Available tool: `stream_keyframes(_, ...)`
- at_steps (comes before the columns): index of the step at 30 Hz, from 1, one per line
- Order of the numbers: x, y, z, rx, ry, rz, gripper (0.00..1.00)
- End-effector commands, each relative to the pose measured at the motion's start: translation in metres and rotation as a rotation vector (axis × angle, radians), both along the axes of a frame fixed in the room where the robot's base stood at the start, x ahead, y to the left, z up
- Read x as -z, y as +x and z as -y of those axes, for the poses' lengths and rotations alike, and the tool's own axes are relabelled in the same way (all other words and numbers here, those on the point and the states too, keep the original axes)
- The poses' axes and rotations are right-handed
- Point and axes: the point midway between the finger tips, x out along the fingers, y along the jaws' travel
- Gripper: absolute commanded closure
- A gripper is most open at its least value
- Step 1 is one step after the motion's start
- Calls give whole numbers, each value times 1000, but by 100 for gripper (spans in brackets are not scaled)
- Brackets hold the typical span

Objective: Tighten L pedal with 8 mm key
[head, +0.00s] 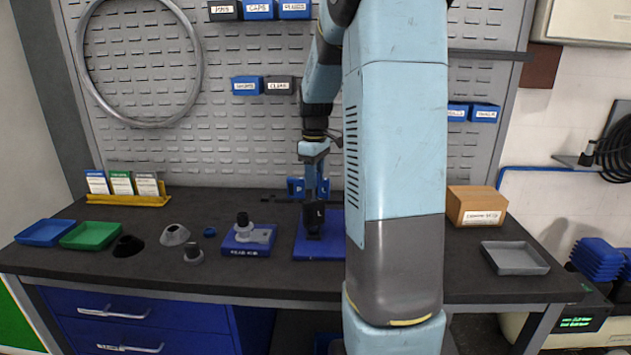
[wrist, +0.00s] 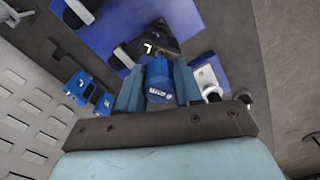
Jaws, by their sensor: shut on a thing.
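My gripper (wrist: 158,84) is shut on a blue key handle (wrist: 158,90), whose end label is too small to read surely. In the head view my gripper (head: 314,178) points down over the blue mat (head: 300,246) at the middle of the bench. The black pedal marked L (head: 313,212) stands there right below it. In the wrist view the L pedal (wrist: 150,48) lies just beyond the handle. The key's tip is hidden, so I cannot tell whether it sits in the pedal.
A blue rack marked P (head: 295,187) stands just behind. A blue block with a grey part and black knob (head: 249,240) is to the left. Grey and black cones, blue and green trays (head: 90,235) lie further left. A cardboard box (head: 476,205) and grey tray (head: 515,258) are at right.

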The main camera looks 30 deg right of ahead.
Motion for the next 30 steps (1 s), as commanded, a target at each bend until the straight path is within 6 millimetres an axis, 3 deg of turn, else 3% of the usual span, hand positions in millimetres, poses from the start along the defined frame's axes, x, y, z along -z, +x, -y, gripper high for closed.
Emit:
stream_keyframes(8,2,-1,0,-31,2,-5,100)
stream_keyframes(22,3,0,2,-482,3,-6,100)
stream_keyframes(30,3,0,2,-558,3,-6,100)
